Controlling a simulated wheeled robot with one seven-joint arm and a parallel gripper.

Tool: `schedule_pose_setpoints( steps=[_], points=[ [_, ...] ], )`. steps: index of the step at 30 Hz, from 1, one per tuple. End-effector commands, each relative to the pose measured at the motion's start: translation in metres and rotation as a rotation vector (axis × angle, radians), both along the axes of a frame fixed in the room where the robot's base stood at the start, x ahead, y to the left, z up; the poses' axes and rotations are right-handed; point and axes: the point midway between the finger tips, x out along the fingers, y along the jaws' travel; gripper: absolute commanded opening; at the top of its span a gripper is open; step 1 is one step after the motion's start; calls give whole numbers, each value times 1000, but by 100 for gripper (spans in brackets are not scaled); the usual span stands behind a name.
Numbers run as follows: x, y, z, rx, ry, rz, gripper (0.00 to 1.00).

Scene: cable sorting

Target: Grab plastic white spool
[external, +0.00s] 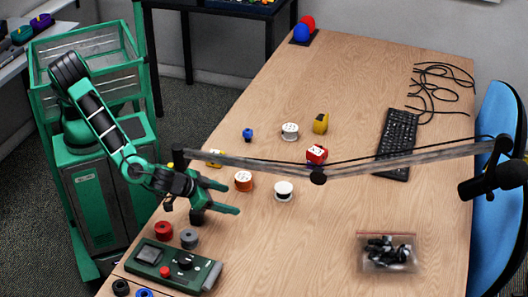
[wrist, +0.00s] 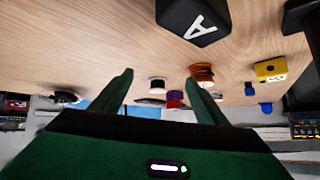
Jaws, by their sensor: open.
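Two white spools stand on the table in the external view. The nearer white spool (external: 284,191) has a dark centre and stands to the right of my gripper. The farther white spool (external: 290,131) stands farther back, beside a yellow block. My gripper (external: 230,198) is open and empty, its fingers pointing right, apart from both spools. In the wrist view, a small white spool with a dark band (wrist: 157,86) shows between the open fingers (wrist: 160,85), some way ahead. The wrist view looks upside down, with the table at the top.
An orange spool (external: 243,181) stands close to the fingers. A black block marked A (wrist: 190,20) is near my gripper. A boom arm (external: 370,163) spans above the table. The front middle is clear.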

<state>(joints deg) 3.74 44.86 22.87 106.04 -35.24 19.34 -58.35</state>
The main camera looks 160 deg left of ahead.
Motion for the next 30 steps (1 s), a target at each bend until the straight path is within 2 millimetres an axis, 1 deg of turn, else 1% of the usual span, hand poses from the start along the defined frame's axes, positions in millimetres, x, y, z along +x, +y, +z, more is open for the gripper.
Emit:
schedule_pose_setpoints(
  steps=[1, 3, 6, 9, 12, 17, 20, 25, 30],
  points=[
    [0, 22, -6, 60, -11, 30, 68],
    [0, 47, -7, 137, -37, 61, 68],
    [1, 73, -7, 222, -69, 89, 68],
    [2, 89, -6, 280, -89, 102, 68],
    [3, 98, -5, 313, -102, 107, 68],
    [2, 107, -6, 327, -107, 111, 68],
    [0, 117, -11, 325, -106, 112, 68],
    [-2, 141, -20, 326, -106, 112, 68],
    [-3, 154, -26, 324, -106, 111, 68]
  ],
)
